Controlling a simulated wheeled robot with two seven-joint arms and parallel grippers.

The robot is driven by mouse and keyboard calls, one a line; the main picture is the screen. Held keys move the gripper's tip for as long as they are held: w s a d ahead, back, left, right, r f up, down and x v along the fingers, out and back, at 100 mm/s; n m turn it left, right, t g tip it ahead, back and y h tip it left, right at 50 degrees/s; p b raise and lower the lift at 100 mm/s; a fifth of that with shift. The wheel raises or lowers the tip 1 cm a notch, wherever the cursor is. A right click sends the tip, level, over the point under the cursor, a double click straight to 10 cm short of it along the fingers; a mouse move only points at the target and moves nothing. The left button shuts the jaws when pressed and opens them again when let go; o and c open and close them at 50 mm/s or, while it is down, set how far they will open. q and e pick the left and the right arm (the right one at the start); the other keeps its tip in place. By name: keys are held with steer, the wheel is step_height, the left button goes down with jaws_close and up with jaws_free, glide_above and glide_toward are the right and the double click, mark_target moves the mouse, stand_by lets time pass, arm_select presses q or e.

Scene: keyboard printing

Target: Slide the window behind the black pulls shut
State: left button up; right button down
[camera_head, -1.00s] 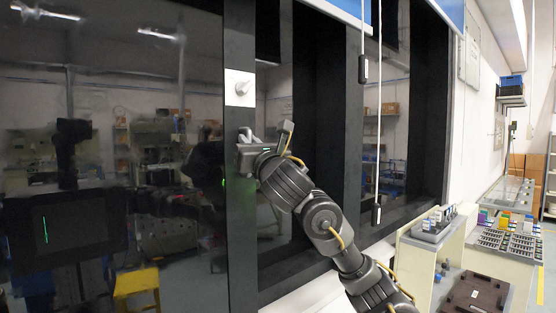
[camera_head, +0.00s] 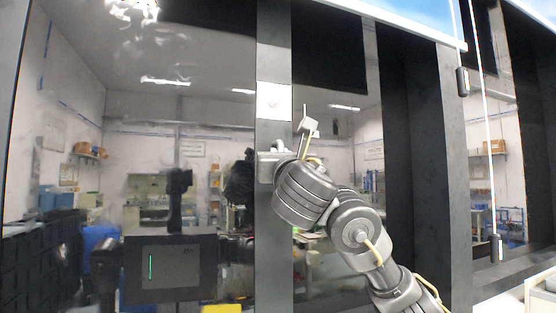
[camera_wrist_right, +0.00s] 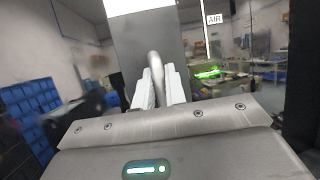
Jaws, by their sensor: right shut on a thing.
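The sliding window has a dark glass pane (camera_head: 200,80) with a black upright frame strip (camera_head: 274,225). My right gripper (camera_head: 272,160) is at this strip, below a white square plate. In the right wrist view my right gripper (camera_wrist_right: 163,88) has its pale fingers closed around a grey bar handle (camera_wrist_right: 155,70) on the dark strip. Two black pulls hang on white cords at the right, an upper pull (camera_head: 463,81) and a lower pull (camera_head: 495,247). They are to the right of my gripper and apart from it. My left gripper is not in view.
The glass mirrors my own body and the room. A wide dark upright (camera_head: 455,190) stands right of my right arm. A pale ledge (camera_head: 505,300) is at the lower right. Blue bins (camera_wrist_right: 30,110) show at the left of the right wrist view.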

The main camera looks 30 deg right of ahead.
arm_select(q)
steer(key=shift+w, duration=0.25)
arm_select(e)
steer(key=shift+a+f, duration=0.1)
steer(key=c, duration=1.7)
jaws_free()
steer(key=shift+c, duration=0.2)
steer(key=shift+a, duration=0.2)
steer(key=shift+d, duration=0.1)
